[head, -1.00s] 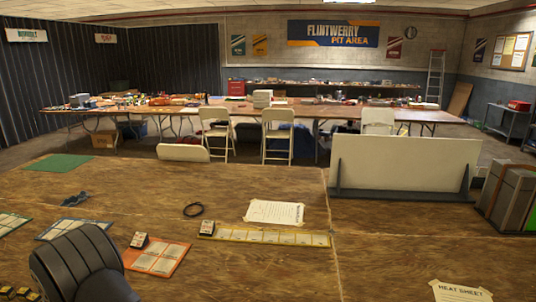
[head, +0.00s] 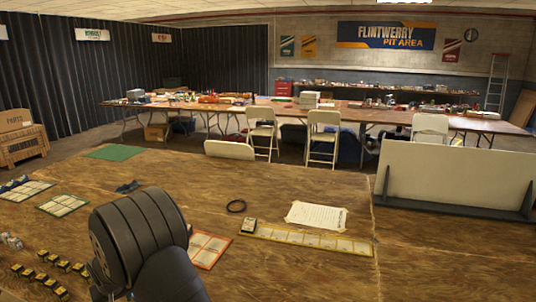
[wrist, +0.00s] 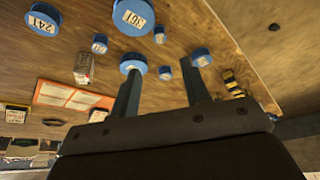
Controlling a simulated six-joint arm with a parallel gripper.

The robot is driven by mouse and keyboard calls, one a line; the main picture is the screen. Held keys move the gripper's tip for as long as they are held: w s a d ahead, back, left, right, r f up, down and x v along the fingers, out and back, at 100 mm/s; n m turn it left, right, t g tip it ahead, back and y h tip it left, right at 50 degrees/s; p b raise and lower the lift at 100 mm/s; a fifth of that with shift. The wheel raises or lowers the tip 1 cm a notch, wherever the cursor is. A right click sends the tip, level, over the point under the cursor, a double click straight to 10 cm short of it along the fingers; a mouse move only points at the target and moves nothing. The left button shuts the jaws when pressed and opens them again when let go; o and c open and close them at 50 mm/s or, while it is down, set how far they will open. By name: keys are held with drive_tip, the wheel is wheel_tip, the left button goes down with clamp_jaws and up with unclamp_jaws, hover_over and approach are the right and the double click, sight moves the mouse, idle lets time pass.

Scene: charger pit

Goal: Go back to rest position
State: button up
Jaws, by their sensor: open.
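My gripper (wrist: 160,68) shows in the wrist view with its two dark fingers spread apart and nothing between them. Beyond the fingers is the wooden table with several blue round weights, among them a large labelled one (wrist: 133,16) and another (wrist: 43,20) at the upper left. One blue disc (wrist: 133,63) appears right behind the left fingertip and another (wrist: 201,57) by the right one. I cannot tell how far the fingers are above them. In the head view my dark arm fills the lower left, and the gripper is out of sight.
An orange card (head: 208,250) is partly hidden by my arm. Small yellow-black blocks (head: 40,280) sit front left. A white panel (head: 455,175) stands right.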

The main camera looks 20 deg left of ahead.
drive_tip(key=x, duration=1.1)
drive_tip(key=shift+w+a+r, duration=0.1)
drive_tip(key=shift+a+r, duration=0.05)
wheel_tip(320, 180, up, 4)
drive_tip(key=shift+f, duration=0.1)
drive_tip(key=w+d+r, duration=0.7)
drive_tip(key=d, duration=0.4)
drive_tip(key=w+d+m+t+h, duration=0.1)
drive_tip(key=w+d+m, duration=0.2)
drive_tip(key=w+d, duration=0.5)
drive_tip(key=w+d+m+h, duration=0.15)
drive_tip(key=w+d, duration=0.35)
drive_tip(key=d, duration=0.7)
drive_tip(key=w+d+m, duration=0.1)
drive_tip(key=d+m, duration=0.1)
drive_tip(key=d, duration=0.8)
drive_tip(key=w+d+m+t, duration=0.1)
drive_tip(key=w+d+m, duration=0.1)
drive_tip(key=d, duration=0.8)
drive_tip(key=shift+w+d+m+h, duration=0.2)
drive_tip(key=shift+d+m+h, duration=0.1)
drive_tip(key=shift+m+h, duration=0.2)
drive_tip(key=shift+a, duration=0.1)
